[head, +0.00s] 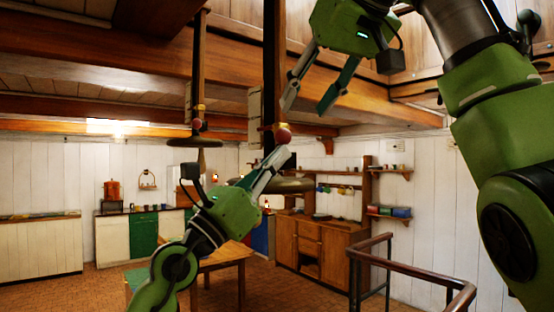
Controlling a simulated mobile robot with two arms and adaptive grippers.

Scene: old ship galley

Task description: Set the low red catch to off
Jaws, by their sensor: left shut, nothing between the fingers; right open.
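A round dark red knob (283,133), which looks like the red catch, sits on a brass collar low on the nearer dark post (273,70). I cannot tell its on or off setting. My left gripper (281,156) is shut and empty, pointing up and right, its tips just below the knob in the picture. Whether they touch it is unclear. A second, smaller reddish knob (196,124) is on the farther post (199,60) to the left. My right gripper (308,104) is open and empty, pointing down, above and right of the nearer knob.
A dark round disc (290,185) shows behind my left gripper, and another (194,142) is on the farther post. A wooden table (228,255) stands below. A wooden railing (372,246) is at the lower right. A wooden cabinet (325,245) stands by the back wall.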

